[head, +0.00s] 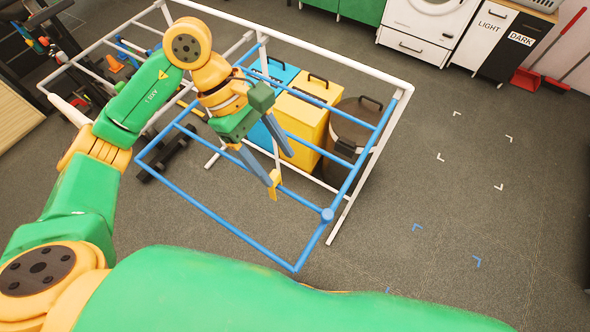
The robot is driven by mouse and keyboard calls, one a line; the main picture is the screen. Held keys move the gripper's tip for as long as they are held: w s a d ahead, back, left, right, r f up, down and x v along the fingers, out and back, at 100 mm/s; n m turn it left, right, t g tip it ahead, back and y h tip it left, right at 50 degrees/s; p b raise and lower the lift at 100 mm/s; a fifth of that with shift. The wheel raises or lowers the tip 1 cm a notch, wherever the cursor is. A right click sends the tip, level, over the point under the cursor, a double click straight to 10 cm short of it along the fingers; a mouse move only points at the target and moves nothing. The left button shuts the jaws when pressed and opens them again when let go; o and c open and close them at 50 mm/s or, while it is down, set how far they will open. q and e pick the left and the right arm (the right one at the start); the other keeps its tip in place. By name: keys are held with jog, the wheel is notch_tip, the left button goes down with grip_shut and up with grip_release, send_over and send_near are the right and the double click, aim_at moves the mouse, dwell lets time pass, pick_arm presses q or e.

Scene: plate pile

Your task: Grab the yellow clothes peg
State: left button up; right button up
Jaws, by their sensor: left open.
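The yellow clothes peg (274,185) is at a blue bar of the drying rack (231,225), hanging down from it. My left gripper (278,168) reaches in from the left above the rack, with its two grey fingers spread apart and pointing down and right. The tip of its lower finger overlaps the peg in the picture. I cannot tell whether they touch. No object shows held between the fingers. My right gripper is not in view.
Blue, yellow (302,112) and brown (352,130) bins stand under the rack. A washing machine (430,25) and LIGHT and DARK laundry bins (500,35) stand at the back right, with a red dustpan (526,79) beside them. The floor on the right is clear.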

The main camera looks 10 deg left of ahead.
pick_arm(q)
jog(key=shift+y, duration=0.7)
jog(key=f+p, duration=0.1)
jog(key=f, duration=0.2)
jog(key=s+f+p, duration=0.1)
jog(key=f+p, duration=0.1)
jog(key=f, duration=0.1)
jog(key=shift+s+f+p, duration=0.2)
jog(key=shift+f+p, duration=0.05)
jog(key=shift+p, duration=0.05)
jog(key=shift+d+f, duration=0.1)
jog(key=shift+f, duration=0.1)
jog(key=shift+s+r, duration=0.1)
jog(key=shift+s, duration=0.05)
jog(key=shift+c, duration=0.6)
jog(key=c, duration=0.4)
grip_shut()
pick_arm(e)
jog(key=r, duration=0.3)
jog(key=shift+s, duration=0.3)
